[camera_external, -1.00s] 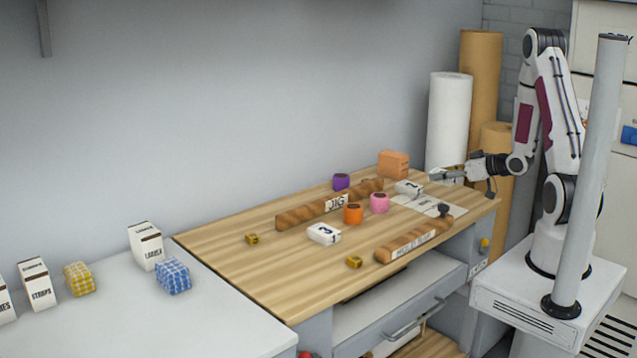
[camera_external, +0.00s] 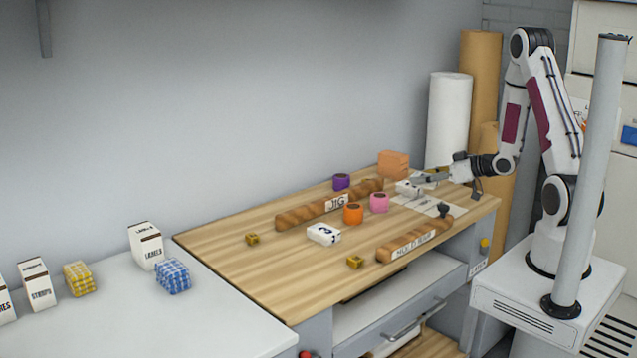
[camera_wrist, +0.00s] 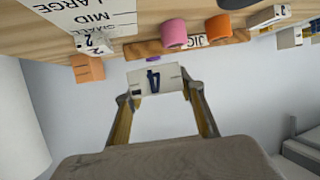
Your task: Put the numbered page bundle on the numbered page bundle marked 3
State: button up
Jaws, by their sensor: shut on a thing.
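My gripper (camera_wrist: 155,95) is shut on a small white numbered page bundle (camera_wrist: 143,80). In the wrist view its dark digit looks like an upside-down 4, and a fingertip touches each side. In the external view my gripper (camera_external: 416,182) is low over the right part of the bench; I cannot make out the held bundle there. The page bundle marked 3 (camera_external: 323,233) lies on the bench at the front middle, apart from my gripper. A white bundle marked 2 (camera_wrist: 93,42) sits by the SMALL end of a printed sheet (camera_wrist: 85,12).
Orange (camera_external: 353,213) and pink (camera_external: 379,202) cups stand between my gripper and the bundle marked 3. A brown JIG bar (camera_external: 300,216) lies behind them, another bar (camera_external: 415,240) in front. A purple cup (camera_external: 341,181) and orange box (camera_external: 393,164) stand behind. The bench's left is mostly clear.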

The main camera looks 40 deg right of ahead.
jog(key=w+a+r+n+g+y, duration=0.1)
jog(key=w+a+n+y, duration=0.15)
jog(key=a, duration=0.55)
jog(key=w+a+n+y, duration=0.1)
jog(key=w+a+y, duration=0.15)
jog(key=a, duration=0.55)
notch_tip(320, 180, up, 2)
jog(key=n+g+y, duration=0.1)
jog(key=n+g, duration=0.1)
jog(key=n, duration=0.1)
send_over(322, 229)
jog(key=shift+s+a+r, duration=0.1)
jog(key=shift+s+r, duration=0.05)
jog(key=shift+g, duration=0.3)
jog(key=shift+f, duration=2.95)
jog(key=shift+f, duration=0.15)
jog(key=shift+f, duration=1.9)
